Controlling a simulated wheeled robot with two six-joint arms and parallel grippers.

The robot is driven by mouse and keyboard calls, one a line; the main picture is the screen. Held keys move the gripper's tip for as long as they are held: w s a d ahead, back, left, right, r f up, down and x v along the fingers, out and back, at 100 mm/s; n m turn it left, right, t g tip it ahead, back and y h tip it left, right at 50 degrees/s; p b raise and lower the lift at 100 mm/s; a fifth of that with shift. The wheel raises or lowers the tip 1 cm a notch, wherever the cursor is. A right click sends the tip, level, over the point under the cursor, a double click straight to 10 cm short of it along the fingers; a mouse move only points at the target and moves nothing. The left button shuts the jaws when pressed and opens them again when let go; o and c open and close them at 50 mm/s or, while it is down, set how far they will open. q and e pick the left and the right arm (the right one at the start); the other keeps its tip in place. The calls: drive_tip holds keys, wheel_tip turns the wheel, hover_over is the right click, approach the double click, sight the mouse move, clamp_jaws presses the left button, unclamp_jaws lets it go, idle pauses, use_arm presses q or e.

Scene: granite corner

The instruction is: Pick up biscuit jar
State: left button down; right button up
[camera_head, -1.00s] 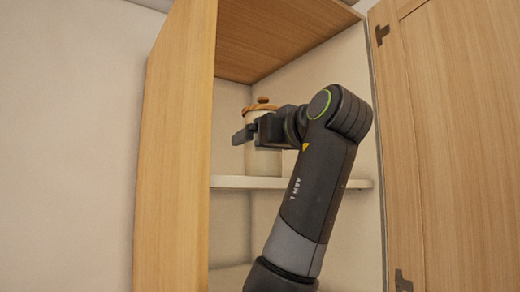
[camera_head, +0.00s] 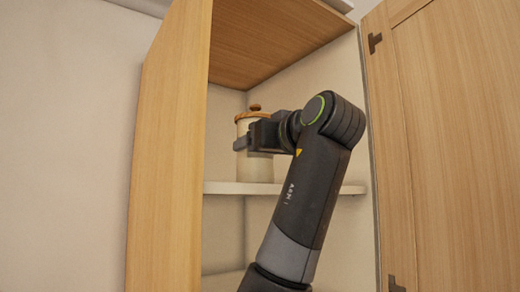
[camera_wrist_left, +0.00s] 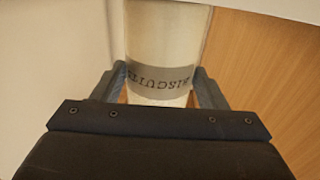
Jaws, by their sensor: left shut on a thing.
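The biscuit jar (camera_head: 254,168) is a cream cylinder with a brown wooden lid and knob. In the head view it is upright inside the open cupboard, at the upper shelf; I cannot tell whether its base touches the shelf. My left gripper (camera_head: 248,142) reaches in from the front and is shut on the jar's body, hiding part of its middle. My right gripper is not in view.
The white shelf (camera_head: 228,188) runs across the cupboard under the jar. The wooden cupboard side (camera_head: 170,160) stands close on the left, and the open door (camera_head: 440,150) is on the right. The wooden cupboard top (camera_head: 275,40) is above, with some free room over the lid.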

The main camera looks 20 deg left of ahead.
use_arm(q)
drive_tip(key=shift+w+a+r, duration=0.1)
drive_tip(key=shift+r, duration=0.45)
wheel_tip(320, 180, up, 7)
drive_tip(key=shift+f+p, duration=0.1)
drive_tip(key=shift+p, duration=0.35)
drive_tip(key=shift+r+p, duration=0.3)
drive_tip(key=shift+r, duration=0.65)
